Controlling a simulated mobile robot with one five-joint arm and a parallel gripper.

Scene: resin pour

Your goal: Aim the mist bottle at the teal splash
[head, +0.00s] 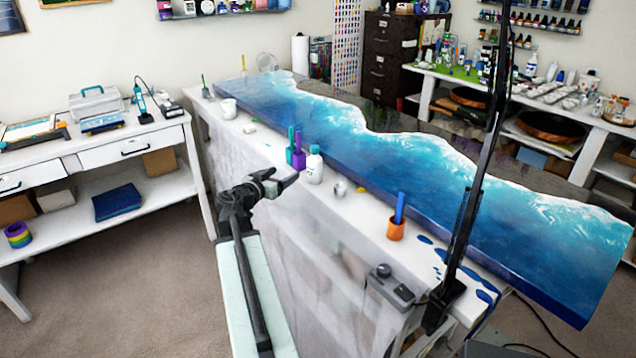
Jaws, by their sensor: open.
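A small white bottle (315,168) with a blue mark stands upright on the white bench, in front of the blue resin slab. It may be the mist bottle, but I cannot see a spray head clearly. My gripper (287,182) is open and empty, just left of this bottle and apart from it as far as I can tell. Blue splashes (485,296) lie on the bench near its right end, partly behind a black stand. I cannot tell a separate teal splash from these.
The long blue and white resin slab (400,165) fills the back of the bench. A purple cup (298,159), an orange cup (396,231) and a white cup (228,109) stand along the front strip. A black upright stand (466,220) rises at the right. Carpet is clear at left.

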